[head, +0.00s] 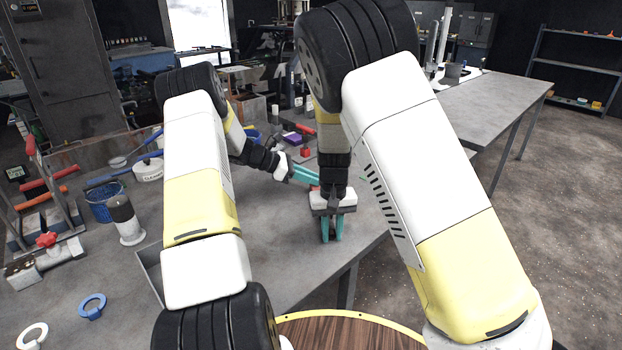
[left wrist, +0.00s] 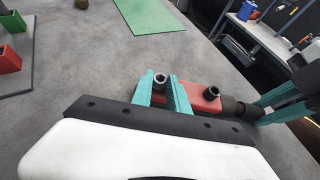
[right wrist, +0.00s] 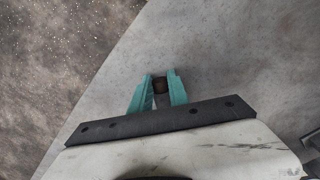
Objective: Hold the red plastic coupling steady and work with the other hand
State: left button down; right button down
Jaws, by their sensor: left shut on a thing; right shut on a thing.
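The red plastic coupling (left wrist: 205,101) shows in the left wrist view, with two dark round metal fittings on top. My left gripper (left wrist: 165,82) is shut on its left part, and one fitting stands between the teal fingertips. A black cylindrical piece (left wrist: 238,107) extends from the coupling's right end towards my right gripper's teal fingers. My right gripper (right wrist: 159,78) is shut on a small dark piece (right wrist: 160,86) in the right wrist view. In the head view my left gripper (head: 305,175) and right gripper (head: 332,238) are close together, and the coupling is mostly hidden.
A green mat (left wrist: 148,15) and a red block (left wrist: 8,60) lie beyond my left gripper. The grey table (head: 270,230) has an edge near my right gripper. A blue ring (head: 92,306) and a dark-topped cylinder (head: 125,220) stand at the left. Another table (head: 490,105) is behind.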

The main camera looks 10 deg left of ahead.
aim_at(335, 253)
pick_arm(q)
jog(key=c, duration=1.9)
grip_release()
grip_shut()
jog(key=shift+f, duration=0.1)
pick_arm(e)
jog(key=c, duration=2)
grip_release()
pick_arm(q)
jog(key=shift+s, duration=0.1)
pick_arm(e)
grip_shut()
jog(key=shift+s, duration=0.15)
pick_arm(q)
jog(key=shift+f, duration=0.15)
pick_arm(e)
jog(key=shift+s+d, duration=0.3)
jog(key=shift+s, duration=0.35)
jog(key=shift+s+d, duration=0.25)
jog(key=shift+s, duration=0.4)
jog(key=shift+s+d, duration=0.3)
jog(key=shift+s, duration=0.35)
